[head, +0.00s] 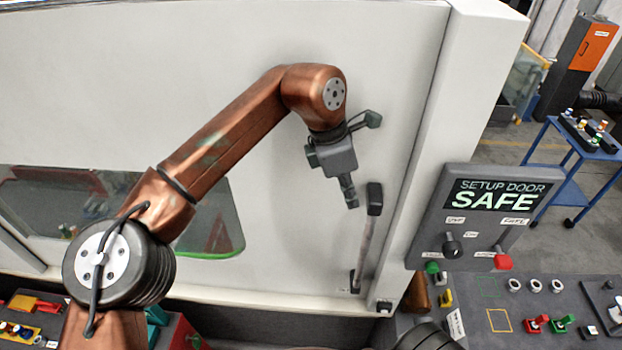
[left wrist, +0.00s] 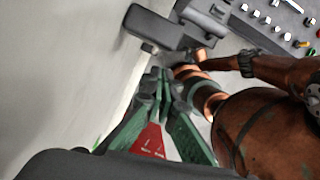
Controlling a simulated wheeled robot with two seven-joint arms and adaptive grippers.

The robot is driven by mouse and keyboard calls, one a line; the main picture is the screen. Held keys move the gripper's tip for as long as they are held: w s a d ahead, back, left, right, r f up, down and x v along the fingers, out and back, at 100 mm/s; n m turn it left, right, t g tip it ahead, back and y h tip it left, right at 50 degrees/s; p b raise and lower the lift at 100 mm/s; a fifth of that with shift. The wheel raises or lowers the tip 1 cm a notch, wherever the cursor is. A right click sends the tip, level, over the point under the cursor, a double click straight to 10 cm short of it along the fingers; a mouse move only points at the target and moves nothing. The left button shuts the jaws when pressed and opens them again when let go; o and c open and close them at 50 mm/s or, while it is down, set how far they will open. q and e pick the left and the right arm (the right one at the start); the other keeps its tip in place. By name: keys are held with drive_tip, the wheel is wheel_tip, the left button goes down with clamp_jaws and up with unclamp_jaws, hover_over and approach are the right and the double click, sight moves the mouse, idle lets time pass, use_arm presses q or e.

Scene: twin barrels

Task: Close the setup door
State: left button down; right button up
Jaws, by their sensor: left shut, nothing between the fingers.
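The large white setup door (head: 290,150) fills most of the head view, with a green-edged window at its lower left. Its right edge meets the white machine frame (head: 440,120), with no open gap visible. A pale bar handle (head: 366,240) with dark ends stands upright near that edge. My left gripper (head: 352,206) is shut and empty, pointing down just left of the handle's upper end; I cannot tell whether they touch. Its green fingers (left wrist: 165,78) show together in the left wrist view. My right gripper is not distinguishable. A display (head: 495,200) reads "SETUP DOOR SAFE".
A grey control console (head: 535,290) with knobs and switches lies at the lower right, below the display. A blue cart (head: 570,155) and an orange-and-grey cabinet (head: 582,60) stand at the back right. Coloured items lie at the lower left edge.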

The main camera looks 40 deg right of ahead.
use_arm(q)
drive_tip(key=v, duration=1)
drive_tip(key=shift+w+a+b, duration=0.2)
drive_tip(key=shift+a+b, duration=0.1)
drive_tip(key=shift+a, duration=0.05)
use_arm(e)
drive_tip(key=shift+w+a+f, duration=0.2)
drive_tip(key=shift+a+f, duration=0.1)
drive_tip(key=shift+f, duration=0.1)
use_arm(q)
drive_tip(key=shift+d+r, duration=0.1)
drive_tip(key=shift+r, duration=0.05)
